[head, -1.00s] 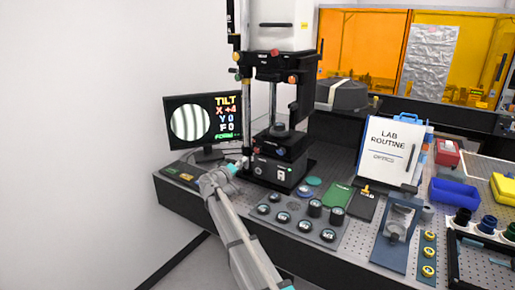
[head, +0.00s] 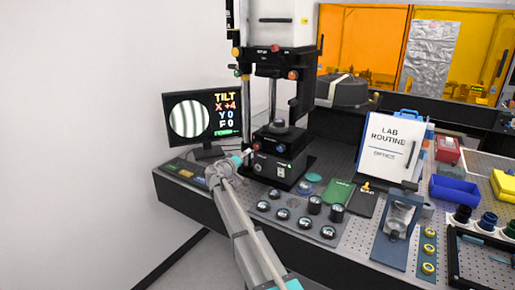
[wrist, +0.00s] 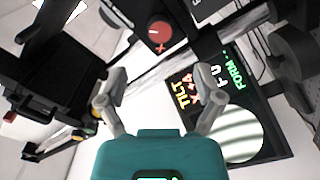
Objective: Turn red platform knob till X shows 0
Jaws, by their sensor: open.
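The red knob (wrist: 159,31) shows in the wrist view on a dark block, with a red X mark beside it. My gripper (wrist: 165,82) is open and empty; the knob lies beyond its fingertips, apart from them. In the head view my gripper (head: 243,158) is at the left side of the black interferometer stand (head: 283,165). I cannot make out the red platform knob clearly there. The monitor (head: 205,118) shows TILT with X +4, Y 0 and F 0, beside a round picture of striped fringes. Its screen also shows in the wrist view (wrist: 235,125).
Several dark round pieces (head: 283,214) lie on a grey plate in front of the stand. A green pad (head: 336,191) and a LAB ROUTINE board (head: 388,147) stand to the right. The white wall (head: 80,130) is on the left.

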